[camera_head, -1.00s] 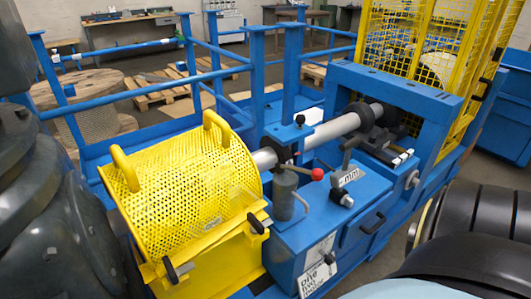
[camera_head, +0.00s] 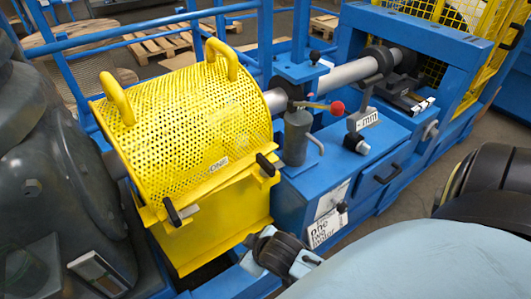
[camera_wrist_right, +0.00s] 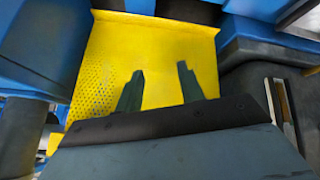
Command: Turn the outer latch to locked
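The yellow perforated guard (camera_head: 190,130) stands shut over the drive, with two handles on top. Two black latches are on its front edge: one at the left (camera_head: 173,212), hanging roughly downward, and one at the right (camera_head: 266,165), tilted. I cannot tell from markings which is the outer one. Part of my right arm's end (camera_head: 282,252) shows below the guard; its fingers are not clear there. In the right wrist view, my right gripper's two fingers (camera_wrist_right: 161,76) are apart and empty, in front of a yellow panel (camera_wrist_right: 150,45). No latch is clear in that view. My left gripper is not seen.
To the right of the guard are a grey cylinder with a red-knobbed lever (camera_head: 337,108) and a blue housing (camera_head: 375,150). Blue rails (camera_head: 150,37) run behind. A dark grey mass fills the left edge.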

